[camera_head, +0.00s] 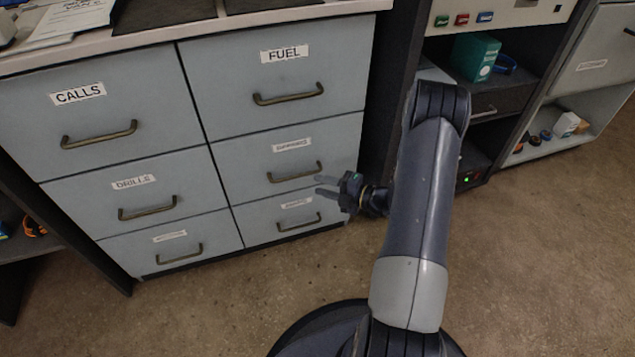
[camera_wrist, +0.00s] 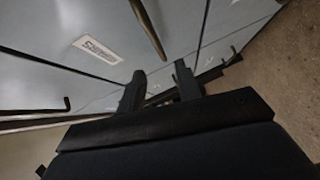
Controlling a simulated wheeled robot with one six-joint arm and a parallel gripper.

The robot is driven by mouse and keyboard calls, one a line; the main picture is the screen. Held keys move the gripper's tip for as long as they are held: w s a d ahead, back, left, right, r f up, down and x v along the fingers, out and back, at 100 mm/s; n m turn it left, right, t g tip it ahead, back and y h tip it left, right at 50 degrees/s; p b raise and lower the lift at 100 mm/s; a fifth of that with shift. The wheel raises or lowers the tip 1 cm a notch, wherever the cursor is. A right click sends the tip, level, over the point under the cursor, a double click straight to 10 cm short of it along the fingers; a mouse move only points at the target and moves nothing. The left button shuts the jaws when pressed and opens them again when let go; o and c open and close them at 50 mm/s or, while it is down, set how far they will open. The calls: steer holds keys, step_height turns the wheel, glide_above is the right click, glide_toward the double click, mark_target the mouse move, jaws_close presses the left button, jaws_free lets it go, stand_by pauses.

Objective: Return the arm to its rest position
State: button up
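My gripper (camera_head: 328,187) is in front of the right column of drawers, near the lower two drawers, in the head view. Its two fingers point left and stand apart with nothing visible between them. In the wrist view my gripper (camera_wrist: 158,85) also shows its two dark fingers spread, with drawer fronts beyond them. My arm (camera_head: 422,190) rises from my base at the bottom and bends at the top. I cannot tell how far the fingers are from the drawer fronts.
The drawer cabinet (camera_head: 125,100) fills the left, its drawers closed, with bar handles. Papers (camera_head: 72,20) lie on its top. A shelf unit with a green box (camera_head: 474,57) stands behind my arm at right. Brown floor (camera_head: 540,260) is clear at lower right.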

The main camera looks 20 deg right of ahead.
mark_target(291, 178)
steer(key=b+x, duration=0.3)
steer(key=x, duration=0.7)
steer(key=shift+w+a, duration=0.2)
steer(key=shift+a, duration=0.05)
steer(key=s+p, duration=0.2)
steer(key=s, duration=0.1)
steer(key=shift+s+r, duration=0.1)
steer(key=shift+s, duration=0.3)
